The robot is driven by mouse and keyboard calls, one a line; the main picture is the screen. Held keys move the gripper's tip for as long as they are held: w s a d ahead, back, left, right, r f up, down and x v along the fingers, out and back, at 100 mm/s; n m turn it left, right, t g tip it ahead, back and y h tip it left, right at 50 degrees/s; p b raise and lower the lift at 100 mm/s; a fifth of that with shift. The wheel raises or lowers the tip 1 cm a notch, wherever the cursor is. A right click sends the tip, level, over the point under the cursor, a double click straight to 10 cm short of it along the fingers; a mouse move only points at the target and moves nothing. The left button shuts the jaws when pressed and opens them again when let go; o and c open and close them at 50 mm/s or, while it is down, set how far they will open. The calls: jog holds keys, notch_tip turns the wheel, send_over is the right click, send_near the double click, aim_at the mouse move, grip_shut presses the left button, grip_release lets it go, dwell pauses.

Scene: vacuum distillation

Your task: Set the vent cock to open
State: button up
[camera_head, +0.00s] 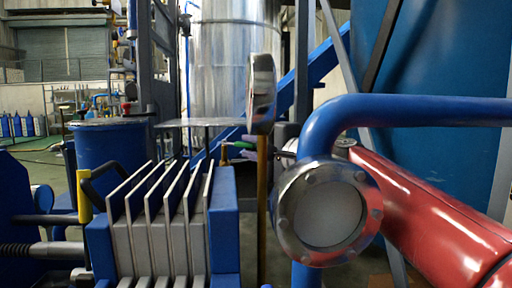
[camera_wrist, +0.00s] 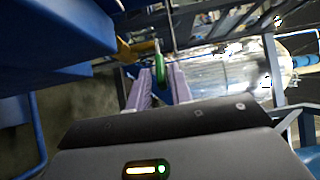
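The vent cock (camera_head: 225,153) is a small brass fitting with a green handle (camera_head: 238,145), seen in the head view behind the plate stack. In the wrist view, the brass body (camera_wrist: 128,50) is at upper centre, with the green handle (camera_wrist: 158,66) pointing down the picture toward my gripper. My gripper (camera_head: 249,147) has purple fingers, partly hidden in the head view by a round gauge and its post. In the wrist view my gripper (camera_wrist: 159,75) is open, one finger on each side of the green handle, with visible gaps. Contact with the handle is not visible.
A round gauge (camera_head: 262,92) on a brass post stands in front of my gripper. The plate stack (camera_head: 165,225) is lower left. A round sight glass (camera_head: 322,214), a blue pipe (camera_head: 420,110) and a red cylinder (camera_head: 440,220) crowd the right. A shiny tank (camera_head: 225,60) stands behind.

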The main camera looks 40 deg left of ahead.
jog(key=shift+o, duration=0.9)
jog(key=d+b, duration=0.1)
jog(key=d, duration=0.7)
jog(key=shift+s+b, duration=0.15)
jog(key=shift+b, duration=0.25)
jog(key=shift+o, duration=0.7)
jog(key=shift+a, duration=0.1)
jog(key=a+m+g+p, duration=0.2)
jog(key=a+m, duration=0.1)
jog(key=m, duration=0.1)
jog(key=a+m+g+p, duration=0.2)
jog(key=a+m, duration=0.1)
jog(key=m, duration=0.2)
jog(key=a+m+g+h+p, duration=0.1)
jog(key=a+m+g+p, duration=0.1)
jog(key=a+m, duration=0.2)
jog(key=shift+a+r+m+g, duration=0.1)
jog(key=shift+r+m+g, duration=0.2)
jog(key=shift+g, duration=0.1)
